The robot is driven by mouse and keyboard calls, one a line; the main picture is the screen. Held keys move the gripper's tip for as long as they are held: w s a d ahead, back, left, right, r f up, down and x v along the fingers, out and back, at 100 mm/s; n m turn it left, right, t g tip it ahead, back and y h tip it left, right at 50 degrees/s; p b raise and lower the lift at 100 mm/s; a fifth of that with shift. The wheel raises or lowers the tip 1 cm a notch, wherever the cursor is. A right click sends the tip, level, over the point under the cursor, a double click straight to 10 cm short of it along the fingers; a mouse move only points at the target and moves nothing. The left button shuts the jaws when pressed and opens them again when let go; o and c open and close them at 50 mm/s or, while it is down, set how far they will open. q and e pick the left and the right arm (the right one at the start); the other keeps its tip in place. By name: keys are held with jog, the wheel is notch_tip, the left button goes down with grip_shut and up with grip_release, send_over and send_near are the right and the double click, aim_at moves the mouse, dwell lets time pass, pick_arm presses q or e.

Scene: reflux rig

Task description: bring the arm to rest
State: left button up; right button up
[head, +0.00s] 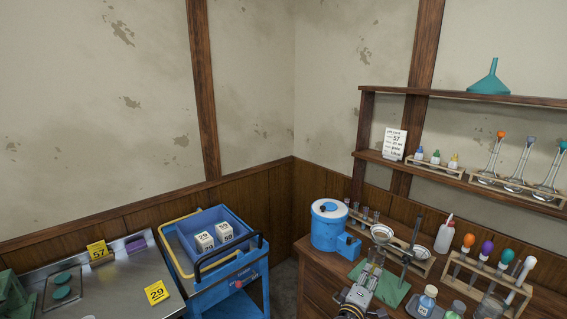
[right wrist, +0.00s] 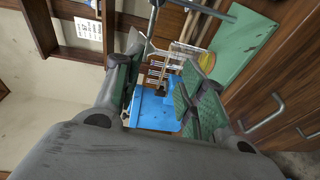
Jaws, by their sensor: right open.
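My right gripper (head: 362,284) reaches in from the bottom of the head view, over the front of the wooden bench (head: 319,289). In the right wrist view its two fingers with green pads stand apart, and the gap (right wrist: 160,92) between them holds nothing. The blue apparatus with a white lid (head: 329,226) stands beyond it on the bench; its blue body (right wrist: 150,110) shows between the fingers in the wrist view. A green mat (head: 392,289) and a dark upright stand (head: 410,246) are just right of the gripper. I cannot make out my left gripper.
Bottles, a test-tube rack and a rack of colour-topped droppers (head: 489,270) crowd the bench's right side. Shelves (head: 480,99) with flasks and a funnel hang above. A blue cart (head: 228,284) with a tray (head: 196,222) stands left, beside a metal table (head: 125,272).

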jog(key=a+f+g+y, duration=0.1)
jog(key=a+f+y, duration=0.3)
jog(key=f, duration=0.7)
jog(key=a+f+g+y, duration=0.1)
jog(key=a+f+y, duration=0.3)
jog(key=f, duration=0.7)
jog(key=s+a+f+m+g+y, duration=0.15)
jog(key=s+f, duration=0.35)
jog(key=f, duration=0.5)
jog(key=s+f+m+g+y, duration=0.15)
jog(key=s+f, duration=0.35)
jog(key=f, duration=0.5)
jog(key=s+d+f+m+g, duration=0.2)
jog(key=s+f, duration=0.6)
jog(key=s, duration=0.2)
jog(key=s+d+f+m+g, duration=0.2)
jog(key=s+f, duration=0.5)
jog(key=s, duration=0.3)
jog(key=s+d+f+g, duration=0.2)
jog(key=s+f, duration=0.1)
jog(key=s, duration=0.8)
jog(key=s+d+f+g, duration=0.1)
jog(key=s+d+f, duration=0.1)
jog(key=s, duration=1)
jog(key=shift+d+f+m+g+h, duration=0.3)
jog(key=shift+d+f+g, duration=0.1)
